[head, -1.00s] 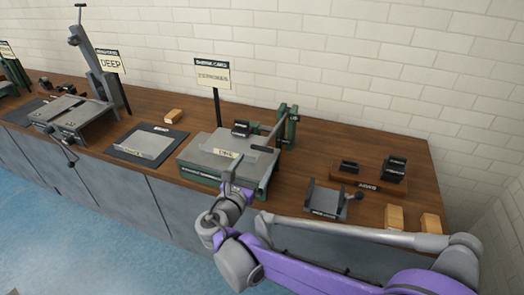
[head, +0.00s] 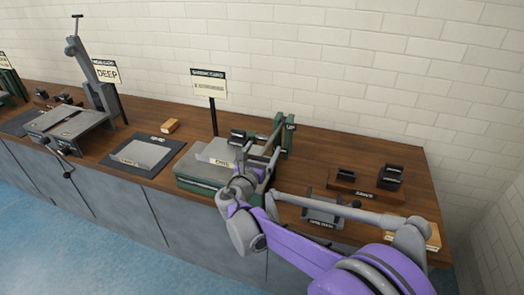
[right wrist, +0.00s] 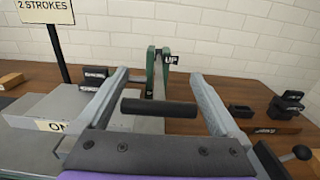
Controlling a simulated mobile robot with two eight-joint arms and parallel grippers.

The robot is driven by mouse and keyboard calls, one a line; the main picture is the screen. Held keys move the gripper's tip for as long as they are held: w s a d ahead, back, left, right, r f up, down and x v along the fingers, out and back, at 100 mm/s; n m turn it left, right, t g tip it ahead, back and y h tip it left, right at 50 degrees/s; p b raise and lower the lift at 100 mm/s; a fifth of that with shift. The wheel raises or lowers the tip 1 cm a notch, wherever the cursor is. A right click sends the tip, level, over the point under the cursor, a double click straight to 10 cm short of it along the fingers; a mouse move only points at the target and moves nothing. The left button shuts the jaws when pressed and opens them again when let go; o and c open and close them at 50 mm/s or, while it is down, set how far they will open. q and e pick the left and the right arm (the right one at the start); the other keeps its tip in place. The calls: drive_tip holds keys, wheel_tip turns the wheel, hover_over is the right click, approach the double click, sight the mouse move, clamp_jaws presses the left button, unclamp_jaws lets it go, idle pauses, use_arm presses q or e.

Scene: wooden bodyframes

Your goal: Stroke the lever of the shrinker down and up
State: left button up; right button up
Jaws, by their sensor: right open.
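The shrinker (head: 195,181) has a green base, a grey top plate and a green upright frame marked UP at its back right. Its lever (right wrist: 158,78) runs from this frame toward me and ends in a black crossbar handle (right wrist: 157,106). My right gripper (head: 259,151) is over the front right of the shrinker. In the right wrist view my right gripper (right wrist: 160,73) is open, one finger on each side of the black handle. Gaps show at both handle ends, so the fingers do not grip it. My left gripper is not in view.
A sign (head: 209,86) on a post stands behind the shrinker. A grey plate on a dark mat (head: 125,163) lies to the left. A tray of black jaws (head: 345,185) and a small grey fixture (head: 322,209) stand to the right. A white brick wall is behind the bench.

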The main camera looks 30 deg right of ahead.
clamp_jaws()
drive_tip(key=r+p, duration=0.2)
drive_tip(key=w+d+r+g+y+p, duration=0.1)
drive_tip(key=r+p, duration=0.1)
drive_tip(key=r, duration=0.1)
drive_tip(key=d+r+g+y+p, duration=0.1)
drive_tip(key=r+p, duration=0.1)
drive_tip(key=r, duration=0.1)
drive_tip(key=shift+w+r+p, duration=0.25)
drive_tip(key=shift+w+p, duration=0.15)
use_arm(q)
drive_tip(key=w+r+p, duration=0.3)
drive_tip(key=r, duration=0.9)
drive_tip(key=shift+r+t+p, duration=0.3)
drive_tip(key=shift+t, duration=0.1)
use_arm(e)
drive_tip(key=w+d+r+g+y, duration=0.1)
drive_tip(key=w+d+r, duration=0.3)
drive_tip(key=r, duration=0.4)
drive_tip(key=shift+w+d+g+y, duration=0.2)
drive_tip(key=shift+d+g+y, duration=0.1)
drive_tip(key=shift+d+y, duration=0.35)
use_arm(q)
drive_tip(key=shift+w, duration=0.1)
